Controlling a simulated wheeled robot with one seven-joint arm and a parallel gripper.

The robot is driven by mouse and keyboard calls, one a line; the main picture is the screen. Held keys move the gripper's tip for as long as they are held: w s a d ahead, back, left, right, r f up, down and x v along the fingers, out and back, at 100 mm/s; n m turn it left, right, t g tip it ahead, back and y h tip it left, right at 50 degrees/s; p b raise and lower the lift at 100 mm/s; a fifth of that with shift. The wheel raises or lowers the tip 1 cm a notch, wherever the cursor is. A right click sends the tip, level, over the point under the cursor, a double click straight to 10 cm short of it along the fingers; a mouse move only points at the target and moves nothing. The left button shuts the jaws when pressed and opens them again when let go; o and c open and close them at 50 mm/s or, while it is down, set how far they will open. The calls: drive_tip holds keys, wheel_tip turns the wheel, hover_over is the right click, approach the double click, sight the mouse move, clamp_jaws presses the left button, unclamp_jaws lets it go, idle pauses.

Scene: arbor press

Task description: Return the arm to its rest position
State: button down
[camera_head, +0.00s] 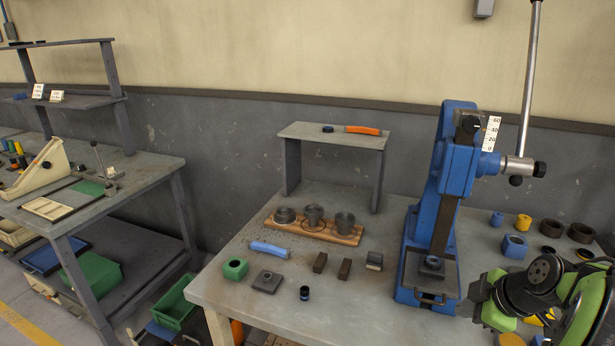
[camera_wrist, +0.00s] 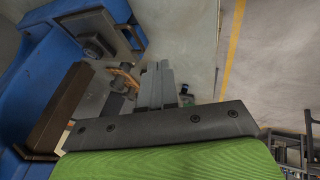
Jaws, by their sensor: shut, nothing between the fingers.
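My gripper (camera_wrist: 158,68) shows in the wrist view as two grey fingers side by side, closed together with nothing between them. They stand out from a dark bolted bar on my green wrist. My green and black arm shows in the head view at the lower right, beside the press; the fingers cannot be made out there. The blue arbor press (camera_head: 451,165) stands upright just left of my arm. The press also fills the left side of the wrist view (camera_wrist: 25,85), apart from the fingers.
The workbench (camera_head: 222,285) holds a wooden board (camera_head: 345,238) with metal cups, a blue-handled tool (camera_head: 269,249), a green block (camera_head: 235,268) and small dark parts. Blue and yellow rings (camera_head: 514,246) and black rings lie right of the press, near my arm. The press lever (camera_head: 530,75) rises high.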

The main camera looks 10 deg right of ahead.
drive_tip(key=s+a+r+m+g, duration=0.1)
drive_tip(key=a+r+m, duration=0.15)
drive_tip(key=a, duration=0.65)
drive_tip(key=s+a+r+m, duration=0.1)
drive_tip(key=a+r, duration=0.2)
drive_tip(key=a, duration=0.6)
drive_tip(key=s+a+m+p, duration=0.1)
drive_tip(key=s+a+m, duration=0.5)
drive_tip(key=s, duration=0.5)
drive_tip(key=shift+s+a+r+m+h, duration=0.25)
drive_tip(key=shift+a+r+m+h, duration=0.15)
drive_tip(key=shift+a, duration=0.6)
